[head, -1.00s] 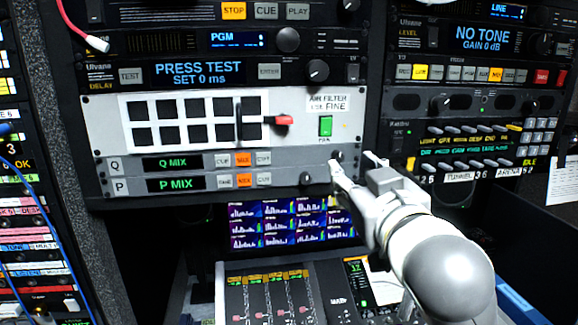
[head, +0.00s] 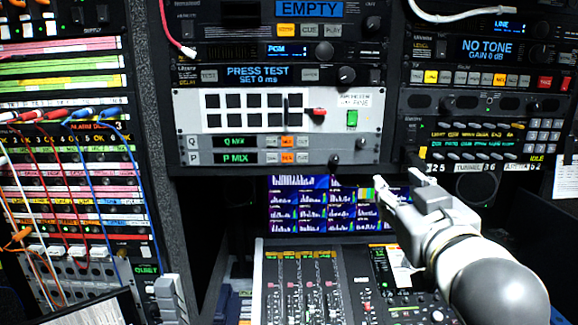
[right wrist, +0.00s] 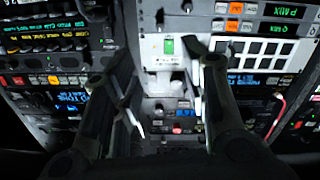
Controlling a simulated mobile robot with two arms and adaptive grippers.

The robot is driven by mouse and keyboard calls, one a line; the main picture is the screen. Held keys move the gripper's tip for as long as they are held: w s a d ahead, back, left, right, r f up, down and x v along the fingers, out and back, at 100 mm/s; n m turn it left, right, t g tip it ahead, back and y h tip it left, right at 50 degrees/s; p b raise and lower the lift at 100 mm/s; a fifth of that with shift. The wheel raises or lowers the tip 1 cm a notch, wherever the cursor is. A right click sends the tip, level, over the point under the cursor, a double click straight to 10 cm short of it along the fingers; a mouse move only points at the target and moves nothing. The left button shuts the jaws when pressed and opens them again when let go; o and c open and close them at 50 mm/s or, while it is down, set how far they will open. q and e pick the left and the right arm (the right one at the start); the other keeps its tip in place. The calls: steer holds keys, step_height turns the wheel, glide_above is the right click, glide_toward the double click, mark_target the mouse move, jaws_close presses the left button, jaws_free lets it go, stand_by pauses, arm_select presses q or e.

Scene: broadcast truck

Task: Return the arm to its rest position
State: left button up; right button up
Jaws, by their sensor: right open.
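My right gripper (head: 397,172) reaches in from the lower right of the head view, in front of the equipment rack. Its two fingers are apart and nothing is between them. It is below and right of the white button panel (head: 260,127), over the gap between the racks. In the right wrist view the open fingers (right wrist: 158,75) frame the rack front, which appears upside down. My left gripper does not show in the head view.
The mixing desk (head: 262,290) and a screen of meters (head: 300,205) lie below and left of the right gripper. A patch bay with coloured cables (head: 75,170) stands at the left. Rack units with knobs (head: 490,105) stand close behind the gripper.

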steer(key=s+d+f+g, duration=0.15)
steer(key=f+g, duration=0.25)
steer(key=f, duration=1.1)
steer(key=s+f+g, duration=0.3)
steer(key=f+g, duration=0.1)
steer(key=f, duration=1.1)
steer(key=s+d+f+g, duration=0.2)
steer(key=s+f+g, duration=0.4)
steer(key=s+f, duration=1.35)
step_height(320, 180, down, 32)
steer(key=s+g+b, duration=0.1)
steer(key=s+b, duration=0.1)
steer(key=b, duration=0.6)
arm_select(q)
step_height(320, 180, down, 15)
steer(key=b, duration=0.6)
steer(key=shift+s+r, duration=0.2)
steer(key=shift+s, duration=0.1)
arm_select(e)
steer(key=s+d+f+g, duration=0.1)
steer(key=s+f, duration=0.7)
steer(key=f, duration=0.4)
steer(key=s+d+f, duration=0.1)
steer(key=s+f, duration=0.8)
steer(key=f, duration=0.2)
steer(key=shift+d+f+g, duration=0.4)
